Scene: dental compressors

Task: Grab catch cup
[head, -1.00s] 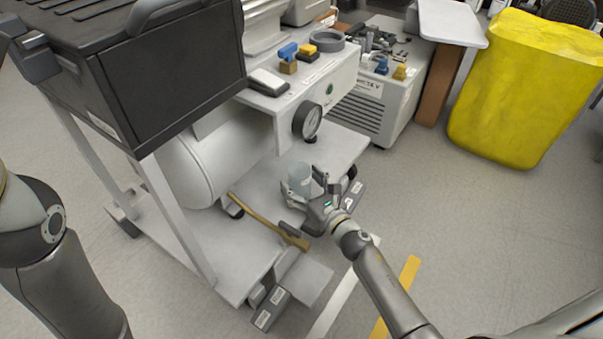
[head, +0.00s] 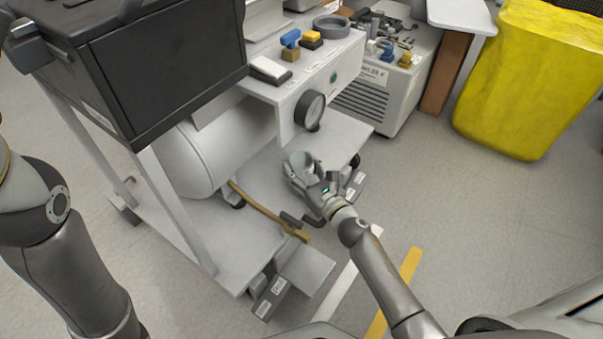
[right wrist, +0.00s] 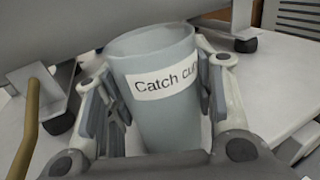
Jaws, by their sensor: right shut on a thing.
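The catch cup (right wrist: 160,115) is a grey-blue, slightly see-through cup with a white label reading "Catch cup". In the right wrist view it stands upright between the two fingers of my right gripper (right wrist: 160,100), which is shut on it from both sides. In the head view the cup (head: 304,164) is small and partly hidden by my right gripper (head: 305,178), over the cart's lower shelf (head: 240,240). I cannot tell whether its base touches the shelf.
A black case (head: 165,75) stands on the cart. A yellow bin (head: 520,85) is at the right; floor before it is clear.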

